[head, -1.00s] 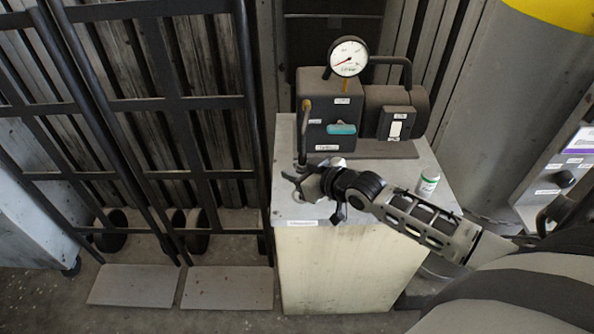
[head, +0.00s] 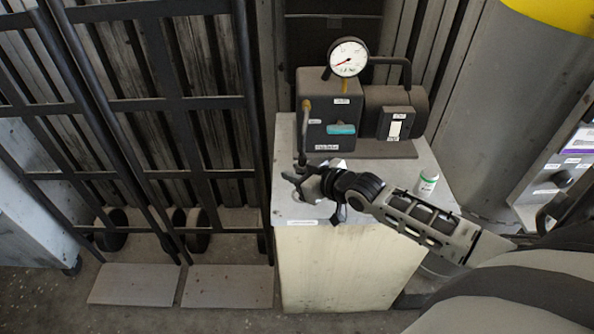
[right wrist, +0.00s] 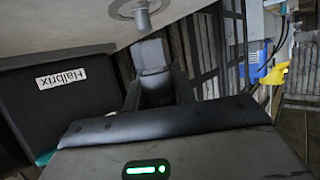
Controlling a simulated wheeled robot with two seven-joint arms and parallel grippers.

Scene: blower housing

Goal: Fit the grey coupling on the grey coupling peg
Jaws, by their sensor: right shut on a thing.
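My right gripper (head: 297,186) is over the front left part of the cabinet top, shut on the grey coupling (head: 312,189). In the right wrist view the coupling (right wrist: 151,55) shows as a light grey piece held between the dark fingers. A round metal flange with a short stub, which looks like the grey coupling peg (right wrist: 141,15), stands on the cabinet top just beyond the coupling. A small gap seems to show between them. In the head view my gripper hides most of this spot. My left gripper is not in view.
The dark blower housing (head: 328,112) with a gauge (head: 348,58) and a thin upright pipe (head: 304,135) stands behind the gripper on the cabinet (head: 345,265). A white and green can (head: 427,184) stands at its right edge. Black trolleys (head: 190,140) fill the left.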

